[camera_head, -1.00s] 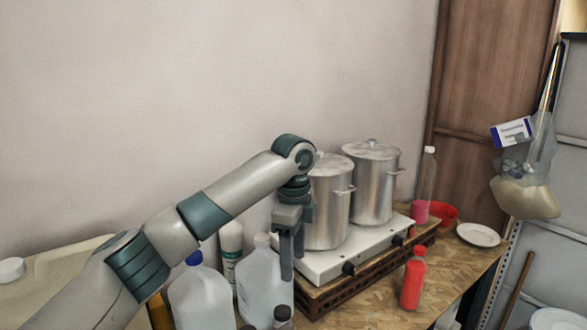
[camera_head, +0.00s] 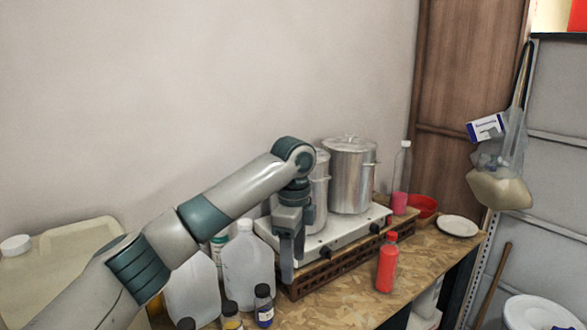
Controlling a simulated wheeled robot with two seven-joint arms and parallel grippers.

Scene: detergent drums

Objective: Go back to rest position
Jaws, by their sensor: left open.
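My left arm comes in from the lower left. Its left gripper (camera_head: 287,262) points down in front of the white stove (camera_head: 345,238), beside a large translucent jug (camera_head: 247,270). The fingers are open, seen nearly edge-on, and nothing shows between them. The gripper and wrist hide part of the nearer metal pot (camera_head: 319,195) and of the stove's left end. My right gripper is not in view.
A second pot (camera_head: 350,178) stands on the stove. A red bottle (camera_head: 387,263) stands at the counter's front, with a pink-bottomed bottle (camera_head: 401,180), red bowl (camera_head: 423,207) and white plate (camera_head: 458,226) behind. Small bottles (camera_head: 263,305) stand below the gripper. Another jug (camera_head: 193,290) is partly behind my arm.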

